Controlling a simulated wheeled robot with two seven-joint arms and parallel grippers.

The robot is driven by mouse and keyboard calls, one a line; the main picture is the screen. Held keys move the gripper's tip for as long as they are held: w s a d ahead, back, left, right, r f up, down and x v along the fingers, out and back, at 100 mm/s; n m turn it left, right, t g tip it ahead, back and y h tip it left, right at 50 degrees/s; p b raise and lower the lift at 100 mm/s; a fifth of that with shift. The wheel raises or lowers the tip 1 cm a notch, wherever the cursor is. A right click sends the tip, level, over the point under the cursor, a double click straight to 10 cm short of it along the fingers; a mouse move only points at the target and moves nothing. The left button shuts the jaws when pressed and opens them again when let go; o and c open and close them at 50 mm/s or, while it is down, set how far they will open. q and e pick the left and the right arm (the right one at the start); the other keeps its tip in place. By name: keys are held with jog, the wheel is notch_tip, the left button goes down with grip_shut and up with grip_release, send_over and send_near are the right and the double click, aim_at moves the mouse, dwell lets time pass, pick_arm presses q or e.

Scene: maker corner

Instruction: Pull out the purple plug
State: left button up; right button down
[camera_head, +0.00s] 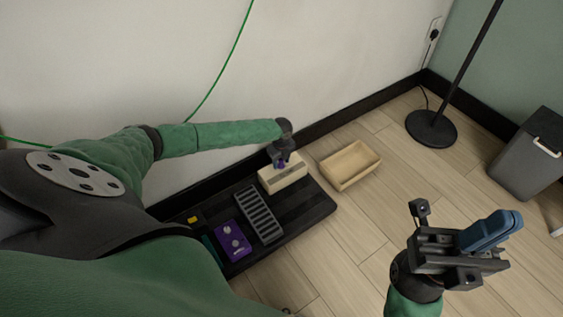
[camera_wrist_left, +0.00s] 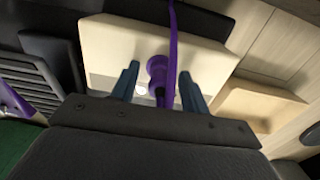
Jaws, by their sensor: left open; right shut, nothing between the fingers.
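The purple plug (camera_wrist_left: 157,68) sits in the face of a cream box (camera_wrist_left: 108,42), with a purple cable running up from it in the left wrist view. My left gripper (camera_wrist_left: 160,85) is open, its two blue fingers on either side of the plug and apart from it. In the head view the left gripper (camera_head: 284,161) is over the cream box (camera_head: 290,178) and hides most of the plug. My right gripper (camera_head: 490,232) is shut and empty over the floor at the right.
The cream box stands on a black board (camera_head: 315,205) with a grey slotted unit (camera_head: 259,214) and a purple pedal (camera_head: 232,241). An open wooden tray (camera_head: 350,165) lies right of it. A lamp base (camera_head: 431,128) and grey bin (camera_head: 528,155) stand farther right.

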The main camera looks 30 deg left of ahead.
aim_at(281, 159)
dwell(0.4)
pick_arm(q)
jog(key=shift+p, duration=0.4)
jog(key=shift+c, duration=0.4)
grip_shut()
jog(key=shift+r, duration=0.1)
jog(key=shift+r+p, duration=2.65)
jog(key=shift+r, duration=0.25)
